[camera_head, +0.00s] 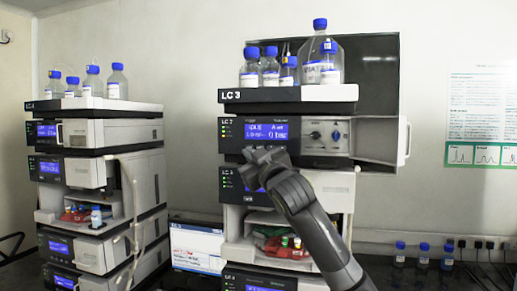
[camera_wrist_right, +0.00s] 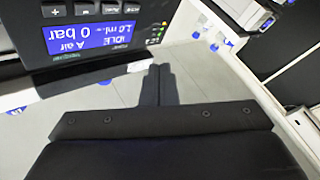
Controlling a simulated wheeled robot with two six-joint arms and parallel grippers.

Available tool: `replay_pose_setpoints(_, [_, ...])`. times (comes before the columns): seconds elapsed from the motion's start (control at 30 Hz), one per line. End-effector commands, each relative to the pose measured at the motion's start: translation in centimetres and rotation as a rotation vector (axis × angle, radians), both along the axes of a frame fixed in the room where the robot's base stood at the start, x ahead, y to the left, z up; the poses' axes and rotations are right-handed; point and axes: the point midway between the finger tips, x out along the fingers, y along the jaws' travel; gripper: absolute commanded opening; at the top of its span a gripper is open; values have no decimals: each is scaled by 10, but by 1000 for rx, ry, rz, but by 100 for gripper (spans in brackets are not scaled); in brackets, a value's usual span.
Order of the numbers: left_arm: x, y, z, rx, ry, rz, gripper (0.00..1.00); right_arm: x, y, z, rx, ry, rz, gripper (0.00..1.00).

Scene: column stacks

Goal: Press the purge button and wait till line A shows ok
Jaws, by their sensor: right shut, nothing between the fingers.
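The pump module (camera_head: 230,138) in the right-hand stack has a lit blue display (camera_head: 267,131) reading IDLE, A air and 0 bar. The display appears upside down in the right wrist view (camera_wrist_right: 94,36), reading IDLE, A air, 1.0 ml and 0 bar. A row of dark keys (camera_wrist_right: 83,9) runs beside it; I cannot tell which is the purge button. My right gripper (camera_head: 264,156) is in front of the stack just below the display. In the wrist view its fingers (camera_wrist_right: 160,72) are shut and empty, apart from the keys. My left gripper is not in view.
Blue-capped bottles (camera_head: 318,62) stand on the stack's top tray (camera_head: 290,94). An open door (camera_head: 404,130) juts out at the module's right, beside two black knobs (camera_head: 336,135). Another stack (camera_head: 95,140) stands left. Small bottles (camera_head: 423,256) are at lower right.

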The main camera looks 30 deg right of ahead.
Motion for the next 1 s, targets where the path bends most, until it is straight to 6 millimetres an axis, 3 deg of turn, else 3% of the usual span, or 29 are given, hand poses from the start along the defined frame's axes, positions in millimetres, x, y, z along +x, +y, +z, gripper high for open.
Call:
replay_pose_setpoints(0.27, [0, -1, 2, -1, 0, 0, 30, 5, -5, 0, 0, 2, 0, 0])
replay_pose_setpoints(0.7, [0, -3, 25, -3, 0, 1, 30, 43, -50, 3, 2, 4, -1, 0])
replay_pose_setpoints(1.0, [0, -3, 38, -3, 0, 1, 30, 57, -66, 0, 1, 2, 0, 0])
